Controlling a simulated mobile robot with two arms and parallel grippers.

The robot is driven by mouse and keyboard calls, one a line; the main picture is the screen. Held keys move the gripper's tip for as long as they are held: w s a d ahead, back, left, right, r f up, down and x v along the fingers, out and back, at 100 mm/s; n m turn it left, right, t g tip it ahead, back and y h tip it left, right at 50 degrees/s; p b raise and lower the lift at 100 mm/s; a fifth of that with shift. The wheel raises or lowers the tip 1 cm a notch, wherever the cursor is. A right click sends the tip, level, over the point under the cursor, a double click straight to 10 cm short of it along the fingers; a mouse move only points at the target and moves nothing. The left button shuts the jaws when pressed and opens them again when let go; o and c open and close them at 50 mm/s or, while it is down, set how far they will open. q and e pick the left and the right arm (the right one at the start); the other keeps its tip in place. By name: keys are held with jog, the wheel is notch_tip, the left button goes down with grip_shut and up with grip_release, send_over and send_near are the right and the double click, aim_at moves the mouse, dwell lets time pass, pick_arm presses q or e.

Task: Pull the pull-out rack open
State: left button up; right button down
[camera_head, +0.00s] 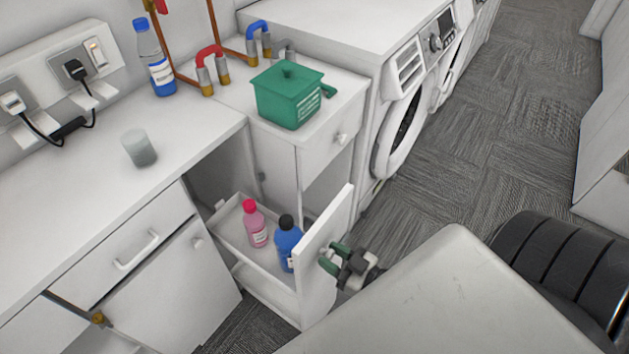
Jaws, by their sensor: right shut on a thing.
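The pull-out rack is a narrow white unit with a tall front panel (319,262). It stands out from the gap between the white cabinets, its tray (236,226) showing behind the panel. A pink bottle with a red cap (256,226) and a blue bottle with a black cap (288,242) stand upright in the tray. My right gripper (333,258) is at the outer face of the front panel, shut on the rack's handle, which its fingers mostly hide. My left gripper is not in view.
A white counter (75,215) at left holds a grey cup (139,148) and a clear-and-blue bottle (155,60). A green box (289,97) sits on the cabinet behind the rack. A washing machine (400,110) stands beyond. Carpet floor (500,120) at right is clear.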

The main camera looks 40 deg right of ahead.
jog(key=shift+p+v, duration=0.5)
jog(key=shift+v, duration=2.2)
jog(key=c, duration=0.7)
grip_release()
jog(key=shift+b+v, duration=0.95)
jog(key=shift+v, duration=4.5)
